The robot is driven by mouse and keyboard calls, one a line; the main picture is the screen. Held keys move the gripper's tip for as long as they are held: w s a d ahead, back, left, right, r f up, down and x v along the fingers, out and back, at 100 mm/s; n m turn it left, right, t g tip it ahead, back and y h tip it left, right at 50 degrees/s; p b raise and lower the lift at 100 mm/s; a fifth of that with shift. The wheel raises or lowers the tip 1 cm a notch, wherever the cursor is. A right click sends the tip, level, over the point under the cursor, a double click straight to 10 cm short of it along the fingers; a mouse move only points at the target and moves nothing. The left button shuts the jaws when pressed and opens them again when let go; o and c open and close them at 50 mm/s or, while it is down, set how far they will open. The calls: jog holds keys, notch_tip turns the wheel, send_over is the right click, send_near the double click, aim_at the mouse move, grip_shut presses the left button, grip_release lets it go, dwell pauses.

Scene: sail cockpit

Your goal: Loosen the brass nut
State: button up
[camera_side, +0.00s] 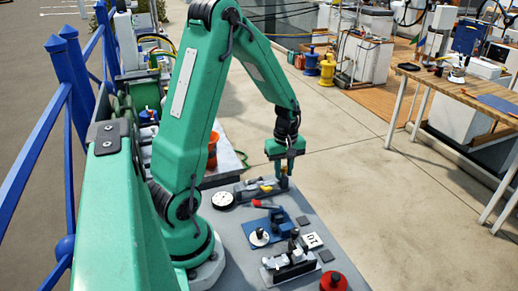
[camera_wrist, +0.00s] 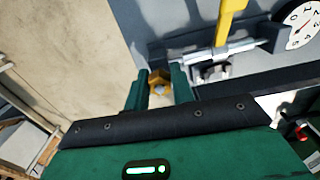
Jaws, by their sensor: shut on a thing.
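A yellow handle (camera_wrist: 229,22) stands up from the fitting, right of the nut in the wrist view.
A white dial gauge (camera_side: 222,199) lies left of the fitting. A blue block (camera_side: 262,230), a red-handled tool (camera_side: 265,204), a white marked plate (camera_side: 312,240) and a red round knob (camera_side: 333,281) occupy the nearer bench. Open floor lies beyond the bench's right edge.

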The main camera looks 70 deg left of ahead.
aim_at(284, 167)
jog(key=shift+s+d+f, duration=0.1)
dwell(0.3)
jog(key=shift+n, duration=1)
jog(key=o, duration=0.5)
jog(key=shift+o, duration=0.2)
jog(key=shift+r, duration=3.6)
jog(key=shift+r, duration=0.1)
